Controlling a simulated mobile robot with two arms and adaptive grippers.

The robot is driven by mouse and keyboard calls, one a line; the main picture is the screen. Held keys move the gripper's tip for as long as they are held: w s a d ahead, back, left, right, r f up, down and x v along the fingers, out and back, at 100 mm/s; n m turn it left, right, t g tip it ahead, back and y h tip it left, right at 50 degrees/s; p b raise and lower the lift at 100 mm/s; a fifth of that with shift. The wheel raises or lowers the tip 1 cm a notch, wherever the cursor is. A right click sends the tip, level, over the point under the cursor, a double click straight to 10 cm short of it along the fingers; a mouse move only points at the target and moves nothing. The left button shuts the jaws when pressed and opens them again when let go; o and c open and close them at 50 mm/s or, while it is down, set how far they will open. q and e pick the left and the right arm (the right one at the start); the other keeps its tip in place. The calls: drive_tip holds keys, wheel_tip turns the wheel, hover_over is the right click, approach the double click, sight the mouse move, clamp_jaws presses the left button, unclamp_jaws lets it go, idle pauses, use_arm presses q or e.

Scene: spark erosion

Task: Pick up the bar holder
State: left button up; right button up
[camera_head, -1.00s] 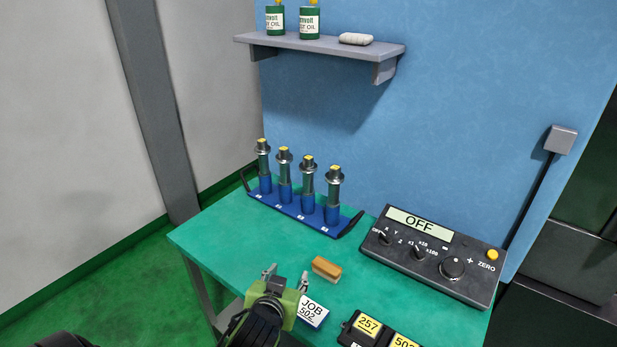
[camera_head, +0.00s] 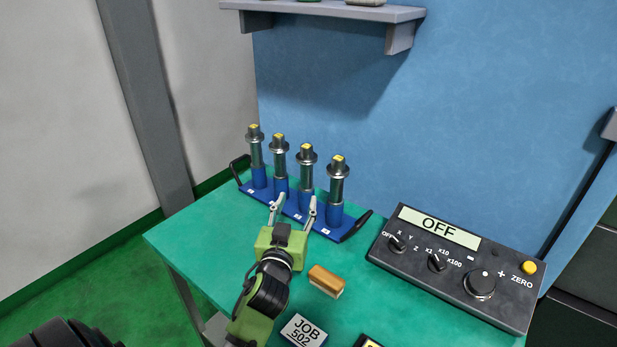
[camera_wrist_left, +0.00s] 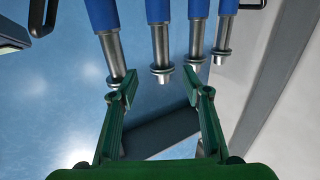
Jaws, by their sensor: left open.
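A blue rack (camera_head: 325,221) with black end handles stands at the back of the green table. It carries several upright metal bar-shaped holders (camera_head: 306,170) with blue lower sleeves, collars and yellow tops. Which one the task names, I cannot tell. My left gripper (camera_head: 294,205) is open and empty in front of the rack's middle. In the left wrist view the holders (camera_wrist_left: 160,40) appear upside down, beyond the spread fingers (camera_wrist_left: 157,90); one lies in line with the gap between them. My right gripper is not in view.
A wood-topped block (camera_head: 326,281) and a JOB 502 label block (camera_head: 304,330) lie near my left arm. A dark control box reading OFF (camera_head: 455,268) stands at the right. A grey shelf (camera_head: 330,12) hangs above on the blue wall.

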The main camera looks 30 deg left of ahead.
sight(306, 179)
use_arm(q)
drive_tip(key=x, duration=0.6)
drive_tip(key=f+p+x, duration=0.1)
drive_tip(key=x, duration=0.2)
drive_tip(key=shift+f, duration=0.1)
drive_tip(key=shift+f+p+x, duration=0.15)
drive_tip(key=shift+p+x, duration=0.1)
drive_tip(key=shift+x, duration=1.25)
drive_tip(key=shift+f+p+x, duration=0.15)
drive_tip(key=shift+p+x, duration=0.05)
drive_tip(key=shift+x, duration=1.3)
drive_tip(key=shift+s, duration=0.1)
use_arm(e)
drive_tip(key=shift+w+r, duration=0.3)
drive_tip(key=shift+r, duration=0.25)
use_arm(q)
drive_tip(key=shift+a, duration=0.1)
clamp_jaws()
drive_tip(key=shift+r, duration=0.3)
